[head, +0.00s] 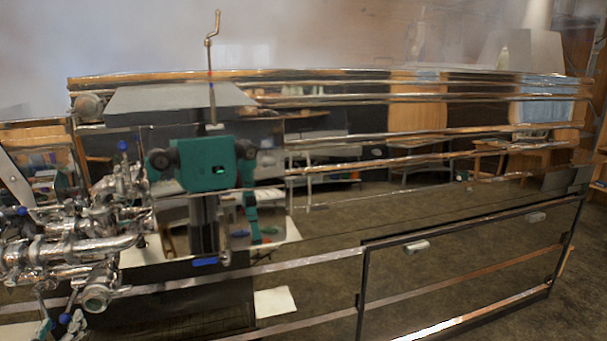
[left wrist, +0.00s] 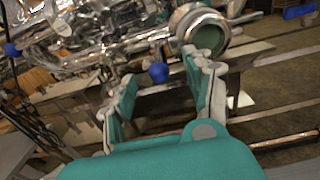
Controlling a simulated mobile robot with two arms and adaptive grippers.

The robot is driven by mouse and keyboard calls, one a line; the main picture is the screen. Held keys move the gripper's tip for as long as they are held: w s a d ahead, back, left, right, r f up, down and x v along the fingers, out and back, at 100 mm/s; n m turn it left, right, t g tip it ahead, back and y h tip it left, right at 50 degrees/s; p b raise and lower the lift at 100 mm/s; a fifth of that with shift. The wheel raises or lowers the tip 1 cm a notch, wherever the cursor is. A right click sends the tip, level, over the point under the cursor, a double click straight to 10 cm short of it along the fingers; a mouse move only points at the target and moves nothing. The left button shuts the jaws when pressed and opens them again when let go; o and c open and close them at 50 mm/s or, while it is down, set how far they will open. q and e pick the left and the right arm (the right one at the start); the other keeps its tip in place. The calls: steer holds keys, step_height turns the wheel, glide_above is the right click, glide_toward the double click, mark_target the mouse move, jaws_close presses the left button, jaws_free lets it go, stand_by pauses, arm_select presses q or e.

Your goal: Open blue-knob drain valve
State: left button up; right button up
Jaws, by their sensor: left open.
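A blue ball knob (head: 65,318) sits at the lower left of the head view, just left of the open end of a shiny pipe. In the left wrist view this blue knob (left wrist: 158,72) shows between the two fingertips of my left gripper (left wrist: 160,66). The fingers are apart, one on each side of it, and I see no contact. Only part of my left gripper (head: 45,326) shows at the bottom left of the head view, close to the knob. The valve body behind the knob is hard to make out. My right gripper is not in view.
Shiny pipes (head: 70,245) crowd the left, with more blue knobs (head: 123,146) and (head: 22,211) close by. The pipe's open end (left wrist: 208,36) is near my right-hand finger.

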arm_select(q)
steer(key=v, duration=0.5)
steer(key=shift+s+r+p, duration=0.1)
steer(key=shift+s+p, duration=0.2)
steer(key=shift+r, duration=0.1)
